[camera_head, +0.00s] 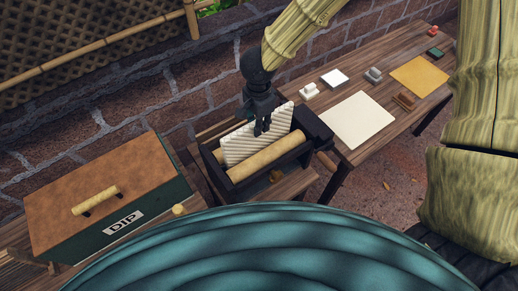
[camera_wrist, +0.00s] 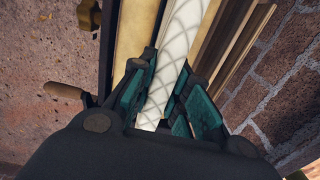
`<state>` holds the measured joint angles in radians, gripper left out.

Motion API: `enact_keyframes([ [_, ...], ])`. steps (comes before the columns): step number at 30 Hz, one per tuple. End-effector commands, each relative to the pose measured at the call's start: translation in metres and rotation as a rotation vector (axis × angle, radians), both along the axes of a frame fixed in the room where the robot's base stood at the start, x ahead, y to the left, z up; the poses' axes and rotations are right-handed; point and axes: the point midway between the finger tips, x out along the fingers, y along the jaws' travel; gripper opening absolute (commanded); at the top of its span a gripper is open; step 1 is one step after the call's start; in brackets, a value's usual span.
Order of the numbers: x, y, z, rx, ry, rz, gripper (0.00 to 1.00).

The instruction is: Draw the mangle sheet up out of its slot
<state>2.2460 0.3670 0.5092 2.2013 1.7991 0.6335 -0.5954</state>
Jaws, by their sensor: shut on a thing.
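The mangle sheet (camera_head: 255,138) is white and ribbed. It stands upright in the mangle (camera_head: 315,128), a dark frame, behind a tan roller (camera_head: 268,158). My gripper (camera_head: 262,130) comes down from above and is shut on the sheet's top edge, right of its middle. In the wrist view the sheet (camera_wrist: 175,50) runs between the teal finger pads of my gripper (camera_wrist: 160,105), with a patterned edge facing the camera. The sheet's lower part is hidden behind the roller and frame.
A box marked DIP (camera_head: 105,200) with a wooden lid stands at left. A wooden table (camera_head: 345,165) at right holds a cream sheet (camera_head: 358,120), a yellow sheet (camera_head: 419,76) and several small blocks. A brick wall (camera_head: 150,90) runs close behind the mangle.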

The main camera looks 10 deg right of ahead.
Motion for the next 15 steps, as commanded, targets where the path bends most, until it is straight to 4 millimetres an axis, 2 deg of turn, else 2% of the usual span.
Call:
enact_keyframes([
  [1, 0.000, 0.000, 0.007, 0.000, -0.001, 0.000, 0.00],
  [15, 0.001, 0.000, 0.035, 0.001, -0.003, 0.000, 0.00],
])
